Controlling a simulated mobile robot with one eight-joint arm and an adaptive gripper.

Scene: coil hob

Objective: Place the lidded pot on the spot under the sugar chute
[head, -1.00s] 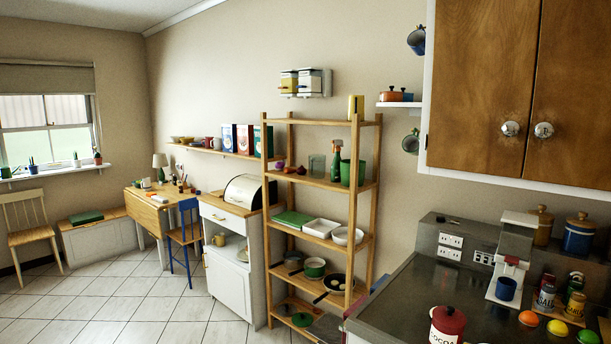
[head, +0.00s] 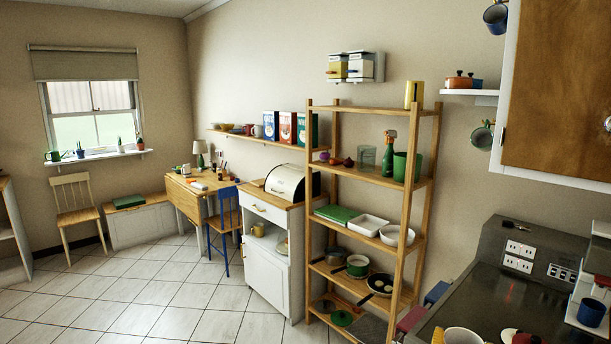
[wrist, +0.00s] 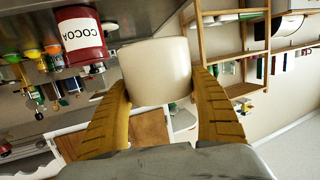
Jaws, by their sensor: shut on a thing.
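My gripper (wrist: 161,80) is shut on a plain cream, round-sided pot (wrist: 157,70), with a yellow finger on each side of it. No lid can be made out from this angle. In the head view the cream pot (head: 462,337) just shows at the bottom edge, in front of the dark counter. Two wall dispensers, one yellow (head: 337,69) and one white (head: 361,69), hang above the wooden rack. I cannot read which is the sugar chute, and no marked spot is clear below them.
A red cocoa tin (wrist: 81,36) stands close beside the held pot. The dark counter (head: 487,300) carries a white machine (head: 591,285) at the right. The wooden rack (head: 345,197) holds bowls, pans and a green pot. The tiled floor (head: 190,300) at left is open.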

